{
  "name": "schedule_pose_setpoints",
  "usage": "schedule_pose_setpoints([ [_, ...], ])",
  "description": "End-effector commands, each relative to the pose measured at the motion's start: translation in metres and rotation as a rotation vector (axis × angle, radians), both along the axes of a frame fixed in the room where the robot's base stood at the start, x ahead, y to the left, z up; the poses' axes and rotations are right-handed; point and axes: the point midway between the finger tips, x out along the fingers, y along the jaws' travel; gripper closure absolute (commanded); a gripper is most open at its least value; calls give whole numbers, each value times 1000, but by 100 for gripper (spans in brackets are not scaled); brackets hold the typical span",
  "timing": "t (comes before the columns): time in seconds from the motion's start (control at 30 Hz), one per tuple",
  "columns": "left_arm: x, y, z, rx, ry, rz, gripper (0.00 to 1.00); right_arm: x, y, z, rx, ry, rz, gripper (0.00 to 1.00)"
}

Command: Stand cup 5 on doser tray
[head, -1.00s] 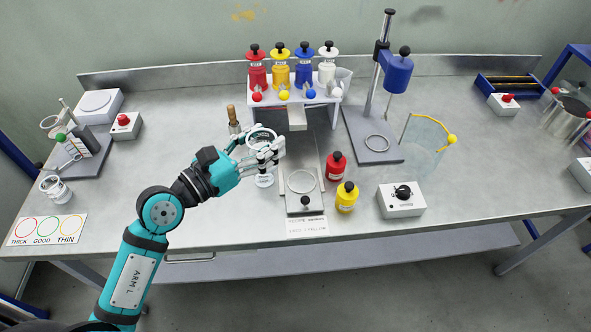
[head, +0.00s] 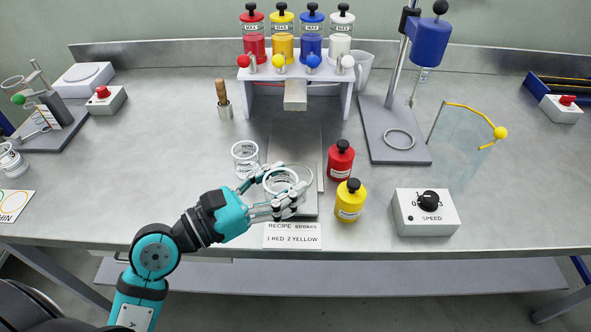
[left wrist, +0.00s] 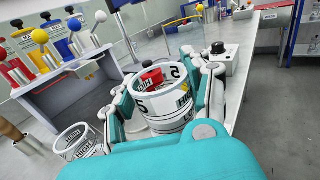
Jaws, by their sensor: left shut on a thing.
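Cup 5 (left wrist: 162,103) is a clear cup with white bands and the number 5. It also shows in the head view (head: 283,184). My left gripper (head: 278,190) is shut around its sides and holds it upright. The cup is over the front end of the grey doser tray (head: 296,142), where it hides the tray's ring and front knob. I cannot tell whether its base touches the tray. The doser (head: 293,90) stands behind, with red, yellow, blue and white canisters. My right gripper is out of view.
Another cup (head: 245,158) stands close left of the tray. A red bottle (head: 340,160) and a yellow bottle (head: 349,200) stand close right. A brush (head: 223,100), a speed box (head: 427,212) and a recipe card (head: 292,236) are nearby. The bench's left middle is clear.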

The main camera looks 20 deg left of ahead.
Motion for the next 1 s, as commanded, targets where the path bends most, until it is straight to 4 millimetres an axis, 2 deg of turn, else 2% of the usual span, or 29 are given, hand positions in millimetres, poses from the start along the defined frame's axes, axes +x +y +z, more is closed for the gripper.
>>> schedule_pose_setpoints([
  [0.03,11,2,-2,-1,-7,4,85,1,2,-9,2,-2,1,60],
  [0.1,29,4,1,-2,-1,2,85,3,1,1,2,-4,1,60],
  [0.3,78,9,-5,-3,0,2,85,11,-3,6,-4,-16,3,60],
  [0.43,100,12,-8,-3,1,2,85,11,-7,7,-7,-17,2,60],
  [0.57,109,12,-10,-3,2,1,85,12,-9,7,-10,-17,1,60],
  [0.83,110,13,-44,-4,4,2,85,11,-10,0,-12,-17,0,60],
  [1.0,110,13,-45,-1,1,1,85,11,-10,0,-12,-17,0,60],
])
